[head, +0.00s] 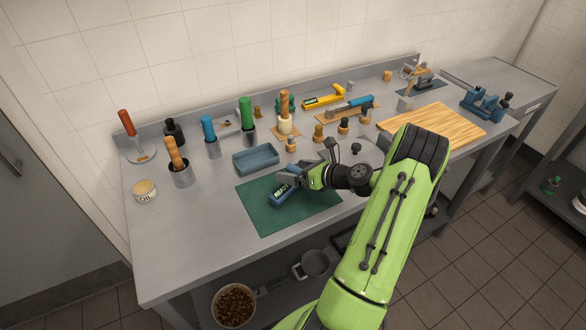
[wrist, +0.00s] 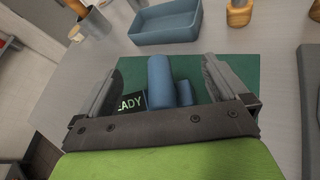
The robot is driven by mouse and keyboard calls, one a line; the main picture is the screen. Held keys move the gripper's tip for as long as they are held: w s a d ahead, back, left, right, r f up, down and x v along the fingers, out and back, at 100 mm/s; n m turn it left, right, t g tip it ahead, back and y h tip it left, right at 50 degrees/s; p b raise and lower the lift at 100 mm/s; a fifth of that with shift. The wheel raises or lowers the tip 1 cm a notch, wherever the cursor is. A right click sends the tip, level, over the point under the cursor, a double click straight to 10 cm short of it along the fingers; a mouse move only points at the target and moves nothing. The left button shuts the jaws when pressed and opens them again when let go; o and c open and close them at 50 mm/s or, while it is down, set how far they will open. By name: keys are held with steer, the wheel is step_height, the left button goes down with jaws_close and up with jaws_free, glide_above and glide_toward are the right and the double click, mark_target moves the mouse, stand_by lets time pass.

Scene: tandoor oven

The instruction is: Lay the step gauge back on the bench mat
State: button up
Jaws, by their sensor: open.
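The step gauge is a blue device with a dark display whose lit letters read "READY" (head: 281,199). It appears to lie on the green bench mat (head: 268,222), near the mat's middle. In the wrist view, the gauge's blue body (wrist: 160,80) is between the two fingers, with part of the display cut off by my gripper's palm. My gripper (head: 290,178) is open over the gauge; in the wrist view its fingers (wrist: 160,68) stand apart on either side, with gaps to the blue body. The gauge's lower part is hidden.
A blue tray (head: 256,159) stands just behind the mat. A wooden board (head: 440,122) lies to the right. The bench's front left is clear.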

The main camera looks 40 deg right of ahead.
steer(key=shift+p+v, duration=2.2)
steer(key=shift+v, duration=1.65)
steer(key=w+a+r+n+g+y, duration=0.1)
steer(key=w+a+r+n+g, duration=0.2)
steer(key=a+n, duration=0.4)
steer(key=w+a+r+n+g+y, duration=0.1)
steer(key=w+a+r+n+g, duration=0.15)
steer(key=a+r+n, duration=0.35)
steer(key=s+a+r+n+g+h, duration=0.1)
steer(key=s+a+r+n+g, duration=0.15)
steer(key=a+n, duration=0.4)
steer(key=s+a+r+n+g+h, duration=0.1)
steer(key=s+a+r+n+h, duration=0.15)
steer(key=a+n, duration=0.4)
steer(key=s+a+r+n, duration=0.2)
steer(key=s+n, duration=0.3)
steer(key=s, duration=0.2)
steer(key=s+a+r+n+t+h, duration=0.1)
steer(key=s+a+r+n, duration=0.2)
steer(key=s+n, duration=0.2)
steer(key=shift+s+a+r+n, duration=0.25)
steer(key=shift+s+r+n, duration=0.15)
steer(key=shift+s, duration=0.55)
